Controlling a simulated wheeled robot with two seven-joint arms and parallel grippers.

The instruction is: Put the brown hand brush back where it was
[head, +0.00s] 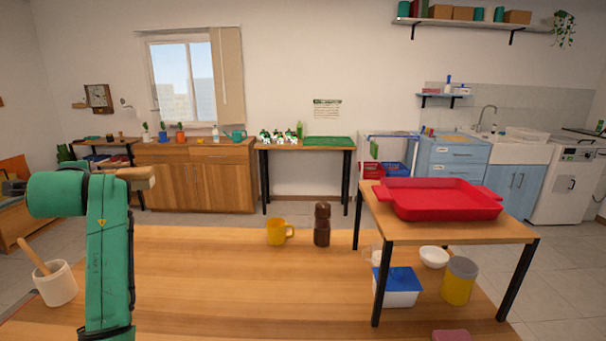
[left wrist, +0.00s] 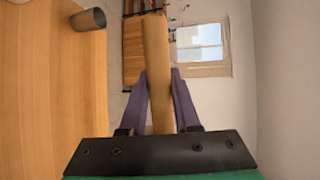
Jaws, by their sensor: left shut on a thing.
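My left gripper (left wrist: 160,78) is shut on the brown hand brush (left wrist: 156,50); its purple fingers lie on both sides of the light brown body, which points away from the wrist. In the head view the brush (head: 139,175) shows partly behind my green left arm, held up in the air near the left end of the wooden table (head: 190,270). The gripper fingers are hidden there by the arm. The bristles cannot be made out. My right gripper is not in view.
A white crock (head: 55,285) with a wooden handle stands at the table's left. A yellow mug (head: 277,232) and a brown mill (head: 322,224) stand near the far edge. A raised shelf (head: 440,231) with a red tray (head: 440,205) covers the right. The table's middle is clear.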

